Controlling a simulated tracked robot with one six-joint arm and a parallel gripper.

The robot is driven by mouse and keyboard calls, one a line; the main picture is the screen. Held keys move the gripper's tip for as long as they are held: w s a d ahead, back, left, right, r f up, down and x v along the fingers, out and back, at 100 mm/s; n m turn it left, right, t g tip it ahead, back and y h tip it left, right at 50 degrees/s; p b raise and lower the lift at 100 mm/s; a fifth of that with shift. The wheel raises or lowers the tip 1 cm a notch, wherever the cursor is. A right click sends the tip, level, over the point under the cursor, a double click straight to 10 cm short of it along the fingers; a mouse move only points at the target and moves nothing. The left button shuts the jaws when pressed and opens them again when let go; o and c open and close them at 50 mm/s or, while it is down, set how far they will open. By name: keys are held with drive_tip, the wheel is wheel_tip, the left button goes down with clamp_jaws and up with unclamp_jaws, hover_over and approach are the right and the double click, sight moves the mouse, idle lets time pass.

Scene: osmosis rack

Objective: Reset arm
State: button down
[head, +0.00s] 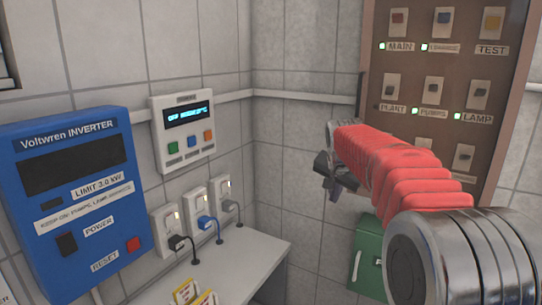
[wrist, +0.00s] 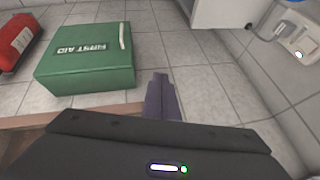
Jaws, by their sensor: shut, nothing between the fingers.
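My arm reaches from the lower right of the head view, with red ribbed sleeving over it. My gripper (head: 335,190) is at its far end, in front of the tiled corner and partly hidden by the arm. In the wrist view the fingers of my gripper (wrist: 160,95) are together, with nothing between them. They point out over the tiled floor. A green first aid box (wrist: 88,58) is to the left of the fingers in the wrist view, apart from them.
A blue inverter (head: 75,195) and a white controller (head: 183,130) are on the left wall. Plugs sit in sockets (head: 195,212) above a white counter (head: 235,268). A brown switch panel (head: 400,60) is behind my arm. A red cylinder (wrist: 15,42) is at the wrist view's left.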

drive_tip(key=s+a+f+n, duration=0.1)
drive_tip(key=s+f+n, duration=0.1)
drive_tip(key=s, duration=1.2)
drive_tip(key=s+a+f+n, duration=0.1)
drive_tip(key=s+f+n, duration=0.2)
drive_tip(key=s, duration=1.1)
drive_tip(key=s+a+f+n+y, duration=0.1)
drive_tip(key=s+f+n, duration=0.1)
drive_tip(key=s, duration=1.2)
drive_tip(key=shift+a+f+n, duration=0.4)
